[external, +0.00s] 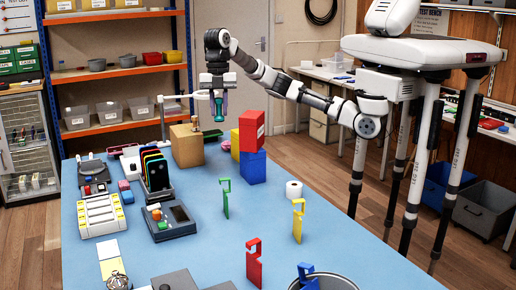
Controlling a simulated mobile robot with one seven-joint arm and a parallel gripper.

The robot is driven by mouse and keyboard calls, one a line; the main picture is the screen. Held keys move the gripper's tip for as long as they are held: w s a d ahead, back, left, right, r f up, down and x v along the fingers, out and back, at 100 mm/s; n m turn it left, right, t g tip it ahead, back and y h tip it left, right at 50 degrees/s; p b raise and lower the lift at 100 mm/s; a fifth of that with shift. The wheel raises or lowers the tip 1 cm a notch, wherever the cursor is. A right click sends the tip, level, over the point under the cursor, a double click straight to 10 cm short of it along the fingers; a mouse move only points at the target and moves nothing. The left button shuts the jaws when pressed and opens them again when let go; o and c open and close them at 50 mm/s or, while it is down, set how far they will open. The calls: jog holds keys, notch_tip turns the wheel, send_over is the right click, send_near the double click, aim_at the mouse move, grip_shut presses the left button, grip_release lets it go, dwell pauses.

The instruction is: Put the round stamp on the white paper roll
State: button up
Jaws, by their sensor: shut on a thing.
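The white paper roll (294,190) stands upright on the blue table, right of the middle. My gripper (218,98) points down above the far part of the table and is shut on a small dark and teal-green thing, which looks like the round stamp (219,114). The stamp hangs upright in the air, close to the cardboard box and well apart from the paper roll, to its upper left in the picture. The fingers hide part of the stamp.
A cardboard box (187,147) and a red block (251,131) on a blue block (252,167) stand near my gripper. The left side holds phones and devices.

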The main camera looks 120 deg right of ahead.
jog(key=s+a+r+n+g, duration=0.1)
jog(key=s+a+r+n, duration=0.1)
jog(key=s+a+n, duration=0.7)
jog(key=n+g+b, duration=0.1)
jog(key=n+b, duration=0.2)
jog(key=n, duration=0.2)
send_over(297, 185)
jog(key=f, duration=1.7)
jog(key=shift+w+d+f, duration=0.1)
jog(key=shift+w+d, duration=0.1)
jog(key=shift+f, duration=2.3)
jog(key=shift+f, duration=0.2)
jog(key=o, duration=0.9)
jog(key=shift+o, duration=0.2)
jog(key=shift+r, duration=0.1)
